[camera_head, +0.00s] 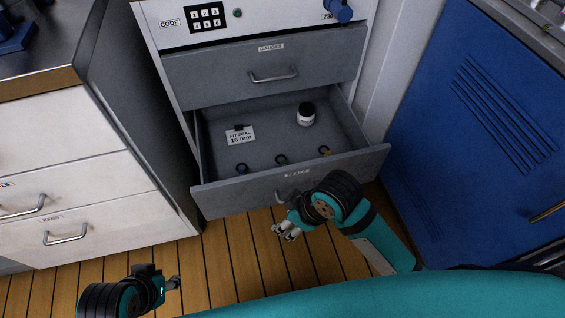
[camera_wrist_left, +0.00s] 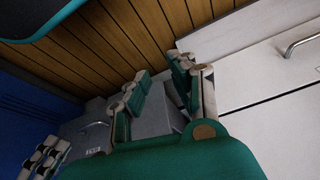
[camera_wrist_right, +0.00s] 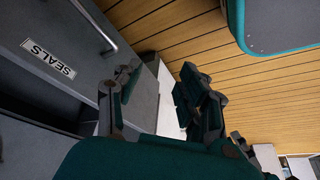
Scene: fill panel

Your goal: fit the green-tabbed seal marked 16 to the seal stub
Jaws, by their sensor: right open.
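The green-tabbed seal (camera_head: 281,160) is a small dark ring in the open drawer, near its front wall. Its marking is too small to read. My right gripper (camera_head: 287,230) is open and empty, outside the drawer and in front of its face; its spread fingers (camera_wrist_right: 160,105) show in the right wrist view. My left gripper (camera_head: 174,283) is low at the bottom left, above the floor and away from the drawer; its fingers stand apart and empty in the left wrist view (camera_wrist_left: 160,95). I cannot make out the seal stub in these views.
The open drawer (camera_head: 382,160) also holds a blue-tabbed seal (camera_head: 242,169), a yellow-tabbed seal (camera_head: 325,151), a jar (camera_head: 306,114) and a card (camera_head: 240,135) reading "FIT SEAL 16 mm". A shut drawer (camera_head: 300,62) is above. A blue cabinet (camera_head: 470,130) stands at right.

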